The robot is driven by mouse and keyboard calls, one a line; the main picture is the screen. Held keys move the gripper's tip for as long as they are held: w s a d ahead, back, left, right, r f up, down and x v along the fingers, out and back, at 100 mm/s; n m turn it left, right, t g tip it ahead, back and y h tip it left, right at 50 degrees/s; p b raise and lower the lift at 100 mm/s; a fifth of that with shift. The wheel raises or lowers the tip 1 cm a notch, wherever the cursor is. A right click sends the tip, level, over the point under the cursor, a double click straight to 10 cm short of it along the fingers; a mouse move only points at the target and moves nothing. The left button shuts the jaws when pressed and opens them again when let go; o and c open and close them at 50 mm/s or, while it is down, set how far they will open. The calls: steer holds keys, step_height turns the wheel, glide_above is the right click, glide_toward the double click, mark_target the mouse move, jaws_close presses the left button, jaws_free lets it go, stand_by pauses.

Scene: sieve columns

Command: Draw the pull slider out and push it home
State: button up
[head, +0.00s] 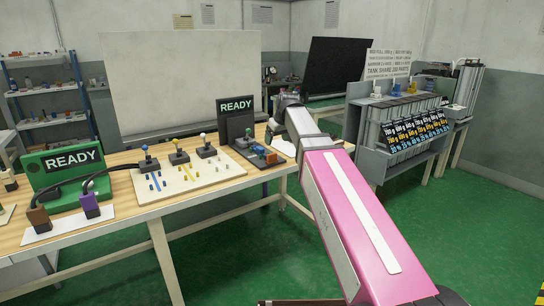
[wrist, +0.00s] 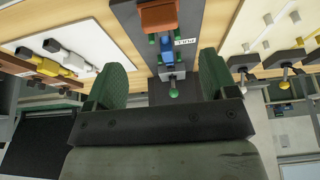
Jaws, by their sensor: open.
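The station with the "PULL" label (wrist: 185,42) shows between my fingers in the wrist view. A blue block (wrist: 167,50) sits beside that label, an orange-brown block (wrist: 158,18) lies beyond it, and a green ball knob (wrist: 173,92) is nearer my palm. In the head view the blue block (head: 258,149) and orange block (head: 271,158) sit on a dark base before a dark "READY" panel (head: 236,108). My gripper (wrist: 163,72) is open, its green-padded fingers apart on either side of the station, with nothing held. I cannot tell which block is the slider or its travel.
A pale board (head: 190,175) with several knobbed levers lies left of the station on the wooden table. A green "READY" panel (head: 65,165) with cables stands farther left. A grey rack (head: 400,135) stands to the right. Green floor is open in front.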

mark_target(272, 154)
steer(key=x, duration=0.9)
steer(key=shift+w+f, duration=0.1)
steer(key=shift+f, duration=0.3)
